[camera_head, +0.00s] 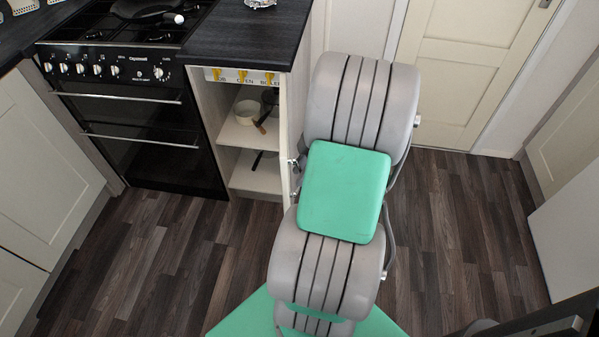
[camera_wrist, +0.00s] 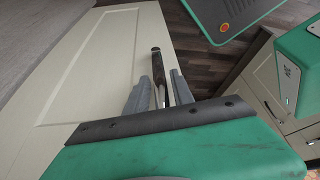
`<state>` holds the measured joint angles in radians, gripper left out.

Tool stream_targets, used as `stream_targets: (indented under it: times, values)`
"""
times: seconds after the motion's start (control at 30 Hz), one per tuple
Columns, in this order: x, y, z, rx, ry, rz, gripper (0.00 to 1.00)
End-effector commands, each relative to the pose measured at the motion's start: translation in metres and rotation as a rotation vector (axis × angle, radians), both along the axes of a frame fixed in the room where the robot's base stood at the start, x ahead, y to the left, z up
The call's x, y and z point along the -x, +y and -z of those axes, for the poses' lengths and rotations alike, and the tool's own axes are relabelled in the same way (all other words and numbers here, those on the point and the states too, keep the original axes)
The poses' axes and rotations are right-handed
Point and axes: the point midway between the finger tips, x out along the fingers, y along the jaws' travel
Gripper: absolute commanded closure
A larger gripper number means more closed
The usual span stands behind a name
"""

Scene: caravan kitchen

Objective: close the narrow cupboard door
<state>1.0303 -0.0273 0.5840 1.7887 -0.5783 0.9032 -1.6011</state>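The narrow cupboard (camera_head: 248,140) stands right of the oven with its shelves showing. Its cream door (camera_head: 296,110) stands open at the cupboard's right side, seen nearly edge-on in the head view and partly hidden by my arm. In the wrist view the door's panelled face (camera_wrist: 90,70) fills the left. A dark bar handle (camera_wrist: 155,65) stands out near the door's edge. My gripper (camera_wrist: 160,90) has its grey fingers on either side of the handle, with gaps showing between. In the head view my gripper is mostly hidden behind my arm; only a bit shows by the door.
Pans (camera_head: 246,110) sit on the cupboard shelves. Wooden floor (camera_head: 160,250) is clear in front of the oven. A cream room door (camera_head: 465,70) stands behind.

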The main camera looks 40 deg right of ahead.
Motion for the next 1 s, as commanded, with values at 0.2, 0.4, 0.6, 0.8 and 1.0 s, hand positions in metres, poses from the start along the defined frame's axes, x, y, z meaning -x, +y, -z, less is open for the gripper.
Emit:
stream_targets:
  times: [0.2,0.4,0.6,0.8,1.0]
  values:
    - [-0.0013,0.0024,0.0037,0.000,0.000,-0.003,0.71]
    - [-0.0016,0.0027,0.0035,0.000,0.000,-0.004,0.82]
    - [-0.0015,0.0028,0.0034,0.000,0.001,-0.004,0.98]
    - [-0.0015,0.0028,0.0034,0.000,0.001,-0.004,1.00]
    - [-0.0014,0.0028,0.0034,0.000,0.001,-0.004,1.00]
